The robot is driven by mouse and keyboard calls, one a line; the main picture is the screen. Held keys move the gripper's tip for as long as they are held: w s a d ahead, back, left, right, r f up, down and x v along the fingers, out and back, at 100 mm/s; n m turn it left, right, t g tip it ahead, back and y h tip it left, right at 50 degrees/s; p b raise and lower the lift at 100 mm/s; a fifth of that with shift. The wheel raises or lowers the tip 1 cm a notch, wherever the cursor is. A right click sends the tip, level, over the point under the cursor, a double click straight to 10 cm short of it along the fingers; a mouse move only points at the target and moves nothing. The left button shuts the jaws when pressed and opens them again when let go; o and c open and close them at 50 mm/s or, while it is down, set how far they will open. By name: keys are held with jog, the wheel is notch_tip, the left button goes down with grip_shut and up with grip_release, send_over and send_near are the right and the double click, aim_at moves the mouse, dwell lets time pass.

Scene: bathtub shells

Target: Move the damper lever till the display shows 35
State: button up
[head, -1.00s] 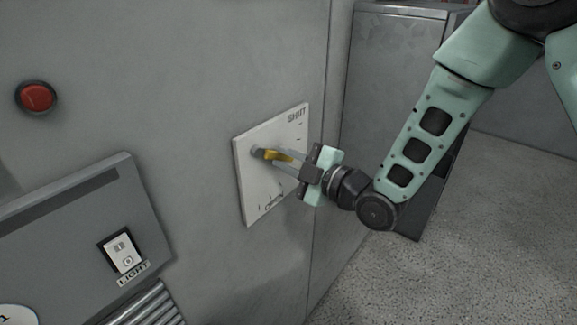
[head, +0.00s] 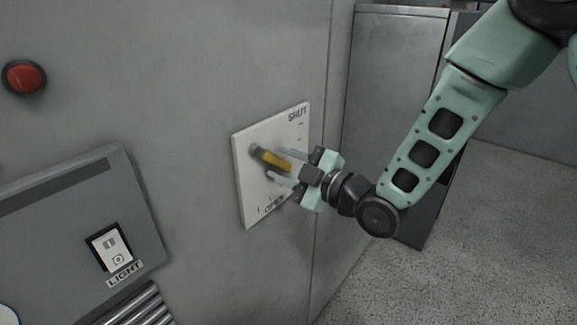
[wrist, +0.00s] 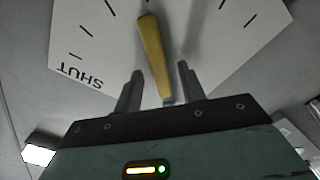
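The damper lever (head: 272,160) is yellow and sticks out from a white plate (head: 245,190) marked SHUT at the top and OPEN at the bottom. In the wrist view the lever (wrist: 153,55) lies between the two fingers, with a gap visible on each side. My gripper (head: 283,167) is at the plate with its fingers spread around the lever. It also shows in the wrist view (wrist: 160,85), open. Tick marks run around the plate. No display with a number is in view.
A red button (head: 24,77) is on the grey wall at upper left. A grey panel with a LIGHT switch (head: 110,247) is at lower left. A grey cabinet (head: 395,60) stands behind my arm. Open floor (head: 480,240) lies at right.

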jog(key=p+v, duration=1.3)
jog(key=v, duration=0.4)
dwell(0.5)
jog(key=shift+s+d, duration=0.15)
dwell(0.3)
